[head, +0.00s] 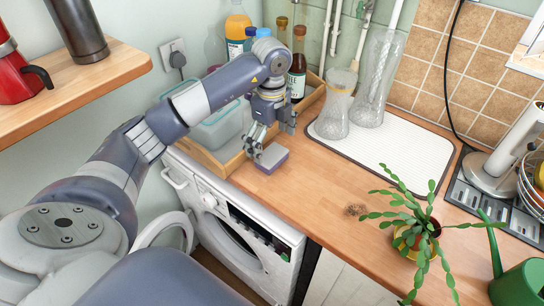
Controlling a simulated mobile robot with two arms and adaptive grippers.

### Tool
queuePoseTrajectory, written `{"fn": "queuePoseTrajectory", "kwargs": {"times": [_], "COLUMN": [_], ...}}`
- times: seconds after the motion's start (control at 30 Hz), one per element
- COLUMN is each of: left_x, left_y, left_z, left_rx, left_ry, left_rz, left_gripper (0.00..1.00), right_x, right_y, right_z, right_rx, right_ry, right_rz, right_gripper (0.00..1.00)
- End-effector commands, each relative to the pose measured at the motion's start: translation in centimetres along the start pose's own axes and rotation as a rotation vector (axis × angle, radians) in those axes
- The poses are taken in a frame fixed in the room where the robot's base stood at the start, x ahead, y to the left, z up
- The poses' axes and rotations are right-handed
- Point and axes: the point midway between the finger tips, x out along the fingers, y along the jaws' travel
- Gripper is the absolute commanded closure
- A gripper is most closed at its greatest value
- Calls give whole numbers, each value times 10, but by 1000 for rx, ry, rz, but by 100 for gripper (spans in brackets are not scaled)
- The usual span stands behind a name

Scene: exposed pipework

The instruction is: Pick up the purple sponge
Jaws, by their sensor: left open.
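The purple sponge (272,158) lies flat on the wooden counter (315,199), close to its front edge above the washing machine. My left gripper (271,146) is open, pointing down over the sponge, with one finger close to its left side and the other further right and behind. Whether the fingers touch the sponge cannot be told. My right gripper is not in view.
A wooden tray (222,167) with containers and bottles (298,64) stands left of and behind the sponge. Glass vases (336,105) stand on a white mat (396,153).

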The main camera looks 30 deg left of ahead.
Motion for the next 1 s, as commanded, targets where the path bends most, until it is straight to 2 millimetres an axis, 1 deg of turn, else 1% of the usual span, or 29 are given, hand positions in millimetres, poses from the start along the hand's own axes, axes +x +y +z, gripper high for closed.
{"fn": "queuePoseTrajectory", "kwargs": {"times": [0.07,0.2,0.33,0.47,0.63,0.67,0.7,0.77,0.83,0.87,1.0], "left_x": [6,27,44,51,51,51,51,51,51,51,51], "left_y": [0,-2,-3,-3,-3,-3,-3,-3,-3,-3,-3], "left_z": [0,2,2,2,2,2,2,2,2,2,2], "left_rx": [-1,0,-1,1,1,1,1,1,1,1,1], "left_ry": [1,2,1,1,1,1,1,1,1,1,1], "left_rz": [3,4,2,-1,-1,-1,-1,-1,-1,-1,-1], "left_gripper": [2,2,2,2,2,6,15,25,38,40,40], "right_x": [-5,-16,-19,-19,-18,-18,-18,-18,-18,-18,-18], "right_y": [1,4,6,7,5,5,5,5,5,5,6], "right_z": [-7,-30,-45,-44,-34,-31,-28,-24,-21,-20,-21], "right_rx": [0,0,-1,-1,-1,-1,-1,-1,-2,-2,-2], "right_ry": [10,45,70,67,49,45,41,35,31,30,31], "right_rz": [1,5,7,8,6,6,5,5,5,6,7], "right_gripper": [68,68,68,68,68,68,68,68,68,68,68]}}
